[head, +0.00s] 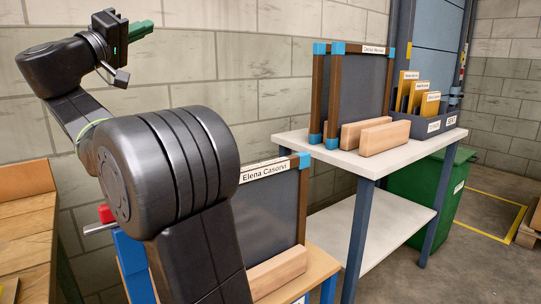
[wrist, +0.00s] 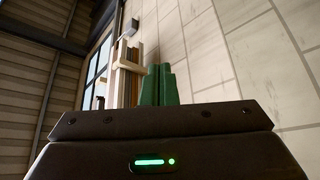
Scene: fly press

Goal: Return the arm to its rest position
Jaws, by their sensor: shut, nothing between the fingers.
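My arm fills the left of the head view, folded up, with its black elbow and upper link in front. My gripper (head: 142,31) is raised high at the upper left, in front of the block wall. Its green fingers point to the right and are together, with nothing between them. In the wrist view the green fingers of my gripper (wrist: 158,84) stand close together above the black gripper body. The gripper touches nothing that I can see.
A framed screen labelled Elena (head: 268,215) stands on a wooden table behind my arm. A white table (head: 335,155) holds framed screens (head: 360,95), wooden blocks (head: 385,138) and a grey bin with folders (head: 440,122). A green bin (head: 455,195) stands beyond. A wooden bench (head: 25,245) is at left.

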